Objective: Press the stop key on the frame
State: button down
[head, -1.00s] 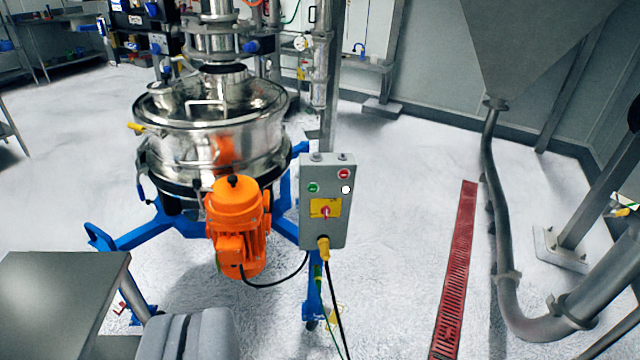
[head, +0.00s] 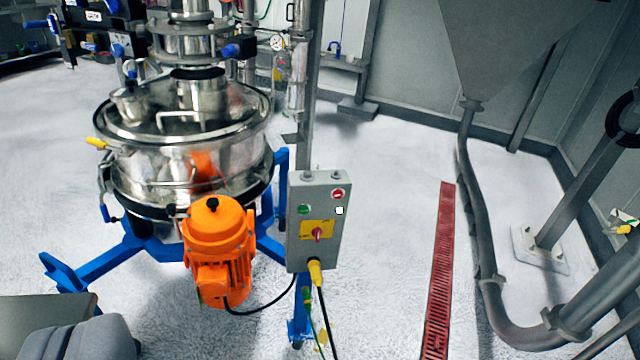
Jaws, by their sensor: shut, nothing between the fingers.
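The grey control box (head: 296,235) stands at the middle of the head view, on the blue frame (head: 95,265) of the sifter. The red stop key (head: 337,193) is at its upper right. A green key (head: 304,209) is to the left, and a small white square spot (head: 340,210) shows just below the red key. A yellow plate with a red rotary switch (head: 318,232) sits lower on the box. The face of the box is unobstructed. My gripper is not in view, so nothing is seen touching the keys.
The steel sifter (head: 190,165) with its orange motor (head: 217,250) stands left of the box. Cables hang below the box. A grey tabletop (head: 45,315) and a rounded grey object (head: 85,340) are at lower left. The floor is clear toward a red drain grate (head: 440,270); a hopper (head: 510,50) and pipes stand right.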

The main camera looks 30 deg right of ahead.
aim_at(337, 193)
jog(key=z, duration=0.25)
jog(key=i, duration=0.95)
jog(key=z, duration=0.65)
